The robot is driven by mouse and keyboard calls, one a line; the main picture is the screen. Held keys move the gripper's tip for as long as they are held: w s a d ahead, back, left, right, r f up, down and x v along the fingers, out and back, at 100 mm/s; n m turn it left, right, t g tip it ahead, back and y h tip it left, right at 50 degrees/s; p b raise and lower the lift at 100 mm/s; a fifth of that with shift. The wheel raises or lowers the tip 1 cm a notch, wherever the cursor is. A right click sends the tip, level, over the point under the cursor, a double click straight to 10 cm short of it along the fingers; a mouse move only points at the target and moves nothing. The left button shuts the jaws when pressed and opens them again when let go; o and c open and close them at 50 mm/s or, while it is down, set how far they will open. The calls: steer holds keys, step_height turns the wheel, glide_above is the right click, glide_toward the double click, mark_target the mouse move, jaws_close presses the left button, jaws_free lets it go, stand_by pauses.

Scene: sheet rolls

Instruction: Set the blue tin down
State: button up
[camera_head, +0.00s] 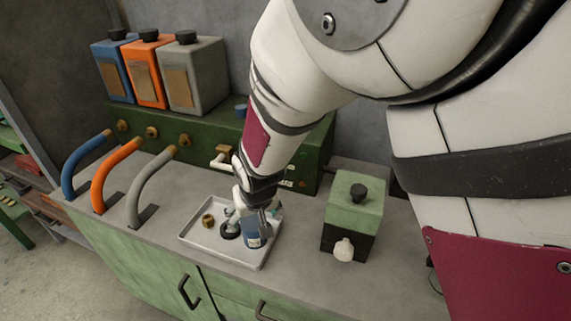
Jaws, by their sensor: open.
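A small blue tin (251,236) with a pale label is inside the shallow white tray (196,243) on the bench. It looks upright, in the right half of the tray. My gripper (257,219) is open and points down at the tin's top. One finger shows close against the tin. I cannot tell whether the fingers touch it, and part of the tin's upper side is hidden by the gripper.
A brass fitting (208,220) and a black round part (229,231) share the tray. A green and black box (352,216) with a white knob stands to the right. Blue, orange (118,171) and grey hoses rise at the left.

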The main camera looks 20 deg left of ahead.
steer(key=s+d+r+m+p, duration=0.1)
steer(key=s+d+r+m, duration=0.1)
steer(key=d+r, duration=0.95)
steer(key=s+d+r+m+p, duration=0.1)
steer(key=d+r+m, duration=0.1)
steer(key=d+r, duration=0.95)
steer(key=s+d+r+m+t+h, duration=0.1)
steer(key=s+d+r+m+h, duration=0.1)
steer(key=s+d, duration=1.4)
steer(key=shift+s+d+r+m+h, duration=0.2)
steer(key=shift+d+r+m+h, duration=0.25)
steer(key=shift+r, duration=0.2)
